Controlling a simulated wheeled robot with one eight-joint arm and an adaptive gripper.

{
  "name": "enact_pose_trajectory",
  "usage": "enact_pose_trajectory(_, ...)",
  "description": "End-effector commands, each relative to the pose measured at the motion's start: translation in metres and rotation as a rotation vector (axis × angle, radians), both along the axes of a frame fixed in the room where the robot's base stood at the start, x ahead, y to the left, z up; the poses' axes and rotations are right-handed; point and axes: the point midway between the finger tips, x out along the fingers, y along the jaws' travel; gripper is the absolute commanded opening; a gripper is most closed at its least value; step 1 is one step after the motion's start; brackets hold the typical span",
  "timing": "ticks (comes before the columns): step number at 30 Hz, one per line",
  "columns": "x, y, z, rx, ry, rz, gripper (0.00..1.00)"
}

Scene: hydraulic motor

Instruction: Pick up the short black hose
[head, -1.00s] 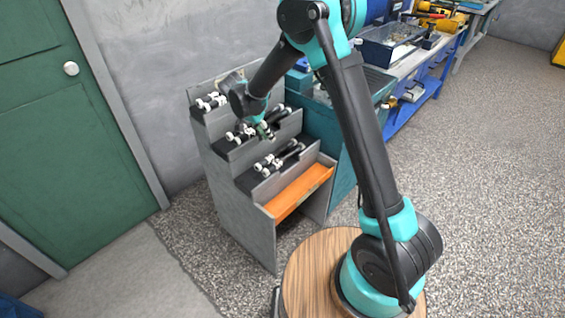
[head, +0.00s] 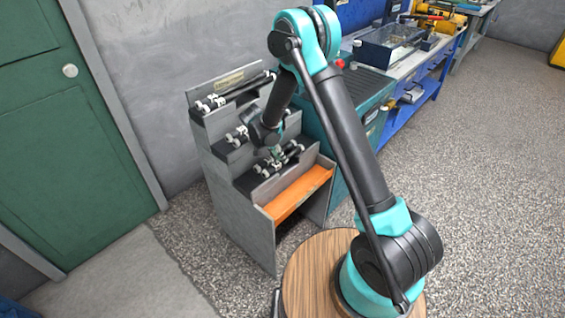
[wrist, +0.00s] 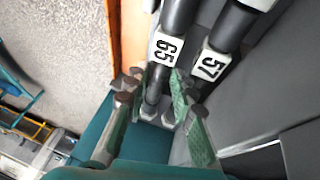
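Short black hoses (head: 287,156) with pale end fittings lie on the lowest step of the grey stepped rack (head: 228,200). My gripper (head: 279,152) is over this step, close to the hoses. In the wrist view, my gripper (wrist: 158,92) is open, its green fingers apart. The end of a black hose with a white tag reading 65 (wrist: 166,50) shows between the fingers. A second black hose, with a tag reading 57 (wrist: 211,66), lies beside it to the right. I cannot tell whether the fingers touch a hose.
Longer black hoses (head: 240,90) lie on the top step, and others on the middle step, partly hidden by my arm. An orange tray (head: 300,194) is at the rack's front bottom. A teal cabinet (head: 345,165) and a blue workbench (head: 425,95) stand to the right. A green door is left.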

Motion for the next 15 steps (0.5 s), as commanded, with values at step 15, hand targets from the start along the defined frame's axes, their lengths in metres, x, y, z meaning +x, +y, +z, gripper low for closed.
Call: enact_pose_trajectory(15,0.0029,-0.0054,-0.0134,0.000,0.000,0.000,0.03)
